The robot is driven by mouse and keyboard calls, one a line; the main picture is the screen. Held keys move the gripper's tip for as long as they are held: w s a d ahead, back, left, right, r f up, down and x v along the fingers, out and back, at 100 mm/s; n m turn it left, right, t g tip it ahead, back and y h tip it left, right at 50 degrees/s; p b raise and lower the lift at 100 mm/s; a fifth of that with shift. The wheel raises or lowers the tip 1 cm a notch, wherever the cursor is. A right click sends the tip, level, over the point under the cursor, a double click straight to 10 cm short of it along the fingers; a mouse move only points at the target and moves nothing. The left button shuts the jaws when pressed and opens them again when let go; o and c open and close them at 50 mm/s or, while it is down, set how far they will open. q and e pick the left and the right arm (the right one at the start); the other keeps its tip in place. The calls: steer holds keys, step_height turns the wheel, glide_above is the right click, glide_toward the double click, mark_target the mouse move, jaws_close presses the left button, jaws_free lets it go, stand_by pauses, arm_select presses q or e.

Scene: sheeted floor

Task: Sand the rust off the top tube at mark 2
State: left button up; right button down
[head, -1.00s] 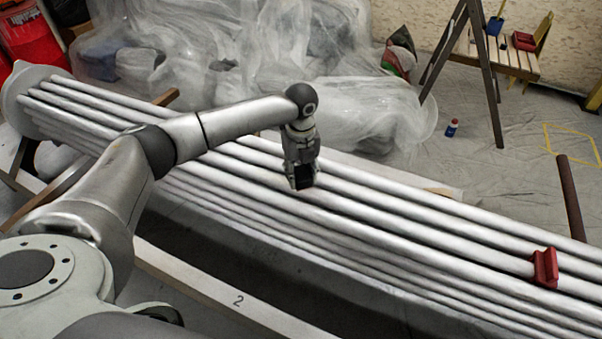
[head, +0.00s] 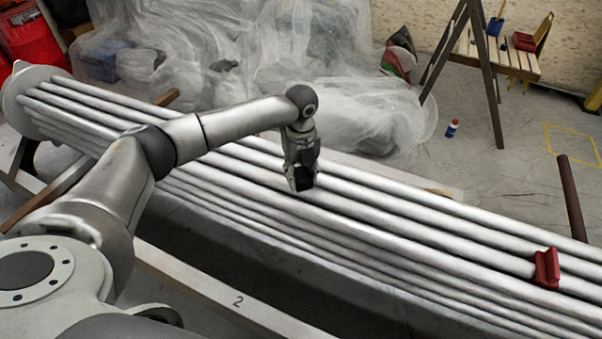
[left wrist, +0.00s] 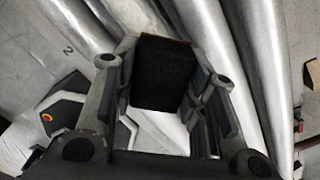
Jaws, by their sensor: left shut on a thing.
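My left gripper (head: 302,180) is shut on a dark block (left wrist: 163,73) with a rough black face, which looks like a sanding block. In the head view the block is low over the silver tubes (head: 420,231), near the middle of the bundle. I cannot tell whether it touches a tube. The number 2 mark (head: 238,301) is on the pale beam in front of the bundle; it also shows in the left wrist view (left wrist: 68,49). No rust shows clearly on the tubes; the surface under the gripper is hidden. My right gripper is not in view.
A red saddle-shaped piece (head: 546,268) sits on the tubes at the right. Plastic-draped items (head: 300,70) stand behind the bundle. A small bottle (head: 452,128) stands on the sheeted floor, near a slatted wooden stand (head: 500,57). A brown post (head: 571,198) rises behind the tubes' right end.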

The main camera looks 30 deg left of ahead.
arm_select(q)
steer(key=shift+f, duration=0.85)
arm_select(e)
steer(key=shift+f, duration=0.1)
